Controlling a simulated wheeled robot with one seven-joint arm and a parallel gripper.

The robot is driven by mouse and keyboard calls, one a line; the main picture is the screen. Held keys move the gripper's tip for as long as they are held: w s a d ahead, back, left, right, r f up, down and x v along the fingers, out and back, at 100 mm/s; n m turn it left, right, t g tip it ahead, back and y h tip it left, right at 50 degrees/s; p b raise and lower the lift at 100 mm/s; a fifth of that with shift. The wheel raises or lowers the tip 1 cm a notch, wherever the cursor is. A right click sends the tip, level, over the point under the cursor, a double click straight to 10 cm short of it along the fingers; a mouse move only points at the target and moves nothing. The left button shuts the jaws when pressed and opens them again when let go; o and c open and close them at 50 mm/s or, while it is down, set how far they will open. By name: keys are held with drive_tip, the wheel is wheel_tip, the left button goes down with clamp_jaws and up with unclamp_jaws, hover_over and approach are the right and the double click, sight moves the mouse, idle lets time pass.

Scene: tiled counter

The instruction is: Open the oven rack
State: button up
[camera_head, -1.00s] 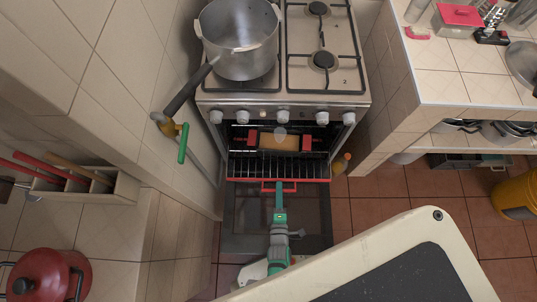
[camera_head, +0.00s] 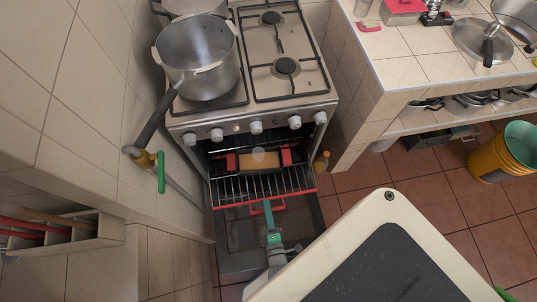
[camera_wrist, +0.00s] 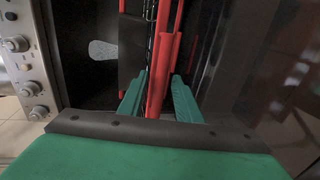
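The oven rack (camera_head: 240,188) is a wire grid with a red front bar and a small red handle, sticking partly out of the oven below the stove. The dark oven door (camera_head: 240,235) is folded down under it. My gripper (camera_head: 269,211) is at the rack's front, at the red handle. In the wrist view my gripper's (camera_wrist: 159,84) two green fingers stand on either side of the red handle (camera_wrist: 162,75) and look closed around it. The exact contact at the right finger is hard to see.
A tan item with red ends (camera_head: 260,160) is inside the oven. A large pot (camera_head: 198,65) stands on the stove, its handle reaching left. A bottle (camera_head: 321,162) stands right of the oven. A yellow bucket (camera_head: 497,155) is on the tiled floor at right. The left wall is close.

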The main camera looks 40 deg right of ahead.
drive_tip(key=shift+s+d, duration=0.1)
drive_tip(key=v, duration=1)
drive_tip(key=shift+s+a, duration=0.2)
drive_tip(key=shift+a, duration=0.05)
drive_tip(key=a+r+m+y, duration=0.2)
drive_tip(key=a+r+m, duration=0.1)
drive_tip(key=r, duration=0.6)
drive_tip(key=w+a+r+m+t+y, duration=0.1)
drive_tip(key=a+r+m, duration=0.3)
drive_tip(key=r, duration=0.6)
drive_tip(key=w+a+r+m+y, duration=0.1)
drive_tip(key=a+r+m+y, duration=0.2)
drive_tip(key=r, duration=0.7)
drive_tip(key=m+y, duration=0.1)
drive_tip(key=m, duration=0.1)
drive_tip(key=shift+a+r+m, duration=0.2)
drive_tip(key=shift+r+m, duration=0.05)
drive_tip(key=shift+m, duration=0.05)
